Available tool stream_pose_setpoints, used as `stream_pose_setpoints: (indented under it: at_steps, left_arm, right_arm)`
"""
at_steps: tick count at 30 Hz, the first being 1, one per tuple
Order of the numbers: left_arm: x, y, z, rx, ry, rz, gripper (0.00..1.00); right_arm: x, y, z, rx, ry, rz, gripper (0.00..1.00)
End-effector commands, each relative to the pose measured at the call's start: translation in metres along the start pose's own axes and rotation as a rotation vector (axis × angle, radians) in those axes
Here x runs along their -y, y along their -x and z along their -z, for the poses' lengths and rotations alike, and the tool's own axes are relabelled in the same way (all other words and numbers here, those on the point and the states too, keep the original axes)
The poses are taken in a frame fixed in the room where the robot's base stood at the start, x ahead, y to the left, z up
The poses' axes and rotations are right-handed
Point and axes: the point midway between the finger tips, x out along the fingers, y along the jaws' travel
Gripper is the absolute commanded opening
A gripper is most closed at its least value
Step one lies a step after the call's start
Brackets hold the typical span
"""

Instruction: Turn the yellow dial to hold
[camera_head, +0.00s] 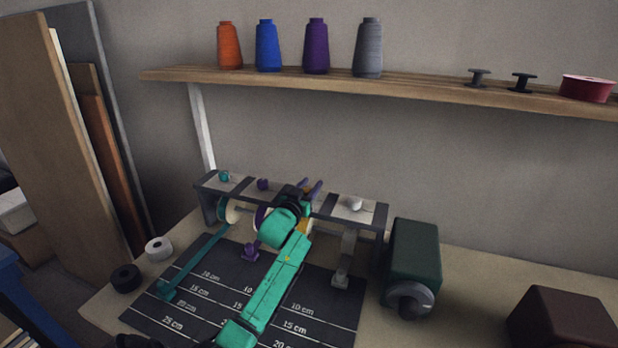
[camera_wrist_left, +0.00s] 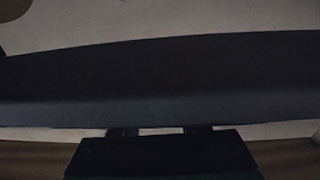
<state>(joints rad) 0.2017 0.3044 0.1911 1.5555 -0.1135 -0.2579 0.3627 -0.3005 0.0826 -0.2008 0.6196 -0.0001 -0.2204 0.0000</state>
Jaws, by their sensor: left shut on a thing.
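A grey ribbon rack (camera_head: 333,209) stands at the back of the table, with small dials along its top. Yellow also shows below (camera_head: 304,226), partly behind my teal arm. In the left wrist view a dark bar fills the middle, and the dial cannot be made out. My right gripper is not in view.
Teal (camera_head: 224,176), purple (camera_head: 263,184) and white (camera_head: 355,203) dials flank the yellow one. A dark mat (camera_head: 205,280) with centimetre marks lies in front. A green box-shaped device (camera_head: 414,255) stands right of the rack. A shelf (camera_head: 430,85) with thread cones hangs above.

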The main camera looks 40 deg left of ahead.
Motion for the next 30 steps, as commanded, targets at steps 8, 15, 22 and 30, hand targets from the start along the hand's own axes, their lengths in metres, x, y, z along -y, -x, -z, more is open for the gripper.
stream_pose_setpoints:
  at_steps: [8,15,22,30]
  left_arm:
    - [-0.004,0.001,0.001,0.005,-0.014,-0.231,0.0]
    - [-0.01,0.003,-0.006,0.003,-0.009,-0.421,0.0]
    - [-0.013,0.004,-0.004,-0.001,-0.004,-0.543,0.0]
    - [-0.016,0.005,-0.001,-0.001,0.001,-0.606,0.0]
  right_arm:
    - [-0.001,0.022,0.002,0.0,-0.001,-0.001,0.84]
    - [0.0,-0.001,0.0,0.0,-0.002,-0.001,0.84]
    - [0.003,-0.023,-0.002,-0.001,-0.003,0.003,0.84]
    - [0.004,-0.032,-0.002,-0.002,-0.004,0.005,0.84]
